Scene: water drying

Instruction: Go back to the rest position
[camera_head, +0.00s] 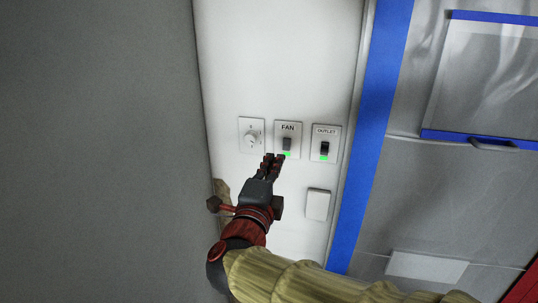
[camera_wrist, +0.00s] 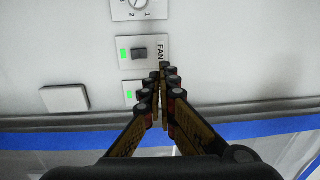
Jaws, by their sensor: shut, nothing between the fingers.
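My gripper (camera_head: 272,163) is shut and empty, pointing up at the white wall panel in the head view. Its fingertips are just below the FAN switch (camera_head: 287,143), which has a lit green light under it. I cannot tell whether the tips touch the plate. In the wrist view my gripper (camera_wrist: 162,72) has its fingers together beside the FAN switch (camera_wrist: 139,53). My fingers partly cover the OUTLET switch there, whose green light (camera_wrist: 129,96) shows. The OUTLET switch (camera_head: 324,148) is fully visible in the head view, also with a green light.
A round dial (camera_head: 252,141) sits left of the FAN switch. A blank white plate (camera_head: 318,204) is below the OUTLET switch. A blue strip (camera_head: 377,120) edges the panel, with grey sheeting to its right. A plain grey wall (camera_head: 95,150) fills the left.

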